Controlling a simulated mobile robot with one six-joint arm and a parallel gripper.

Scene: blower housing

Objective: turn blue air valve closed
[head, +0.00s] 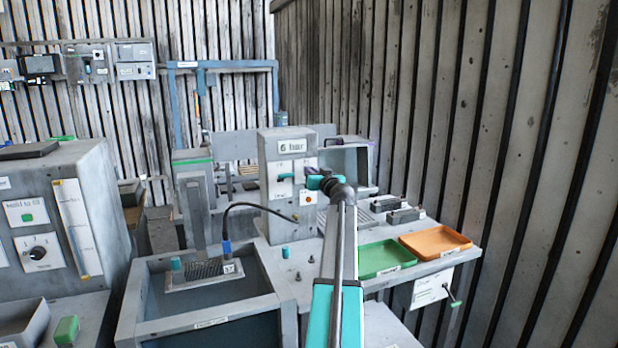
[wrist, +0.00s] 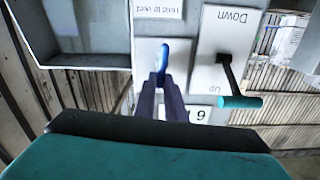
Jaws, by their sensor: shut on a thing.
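The blue air valve (wrist: 162,56) is a narrow blue handle on a white plate of the grey panel, seen upside down in the wrist view. My gripper (wrist: 163,84) is shut on it, with its dark fingers on the lower part of the handle. In the head view my gripper (head: 316,183) is in front of the panel (head: 270,165) marked "6 bar", and the valve is hidden behind it or too small to tell.
A lever with a teal grip (wrist: 240,102) on a Down/Up plate is close to the right in the wrist view. A green tray (head: 380,259) and an orange tray (head: 434,242) lie on the bench at right. A black cable (head: 240,207) curves left of the panel.

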